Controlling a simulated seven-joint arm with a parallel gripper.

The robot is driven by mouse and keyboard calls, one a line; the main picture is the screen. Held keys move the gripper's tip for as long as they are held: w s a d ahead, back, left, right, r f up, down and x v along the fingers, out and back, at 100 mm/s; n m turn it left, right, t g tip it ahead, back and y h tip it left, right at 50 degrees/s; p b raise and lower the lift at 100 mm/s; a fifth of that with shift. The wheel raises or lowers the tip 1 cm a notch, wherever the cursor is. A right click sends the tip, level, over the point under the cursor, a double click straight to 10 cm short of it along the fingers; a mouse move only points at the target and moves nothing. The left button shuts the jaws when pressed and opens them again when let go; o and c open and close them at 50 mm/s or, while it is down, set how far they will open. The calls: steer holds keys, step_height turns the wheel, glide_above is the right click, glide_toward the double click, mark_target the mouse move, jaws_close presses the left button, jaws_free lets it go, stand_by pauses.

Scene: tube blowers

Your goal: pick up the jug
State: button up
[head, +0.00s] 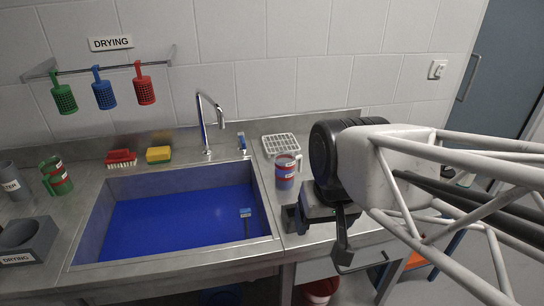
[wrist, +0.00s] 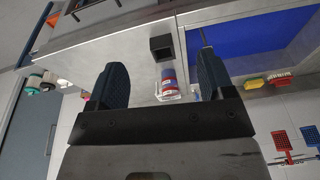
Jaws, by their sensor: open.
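A blue and red jug (head: 286,172) with a pale label and a handle stands on the steel counter right of the sink. In the wrist view the jug (wrist: 168,80) shows between my two fingers, beyond them. A second handled vessel, green and red (head: 56,177), stands at the far left. I cannot tell from its look alone which one is called the jug. My gripper (wrist: 161,62) is open and empty. In the head view my gripper (head: 340,232) is right of the blue and red jug and nearer the counter's front, apart from it.
A dark square holder (head: 291,218) stands in front of the jug. A white rack (head: 281,144) lies behind it. The blue-bottomed sink (head: 175,222) with its tap (head: 207,125) is to the left. A red brush (head: 121,158) and yellow sponge (head: 159,154) lie behind the sink.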

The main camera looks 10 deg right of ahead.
steer(key=w+a+f+m+y, duration=0.2)
steer(key=w+f+m+y, duration=0.3)
steer(key=w, duration=0.3)
steer(key=m+t+y, duration=0.4)
steer(key=m+t, duration=0.4)
steer(key=m, duration=1.4)
glide_toward(293, 172)
steer(key=x, duration=0.4)
steer(key=shift+w+f, duration=0.2)
steer(key=shift+w, duration=0.1)
steer(key=shift+w+a+f+g, duration=0.3)
steer(key=shift+w+a+f, duration=0.2)
steer(key=shift+w+a, duration=0.35)
steer(key=shift+w, duration=0.1)
steer(key=shift+x, duration=2.6)
steer(key=shift+r, duration=0.1)
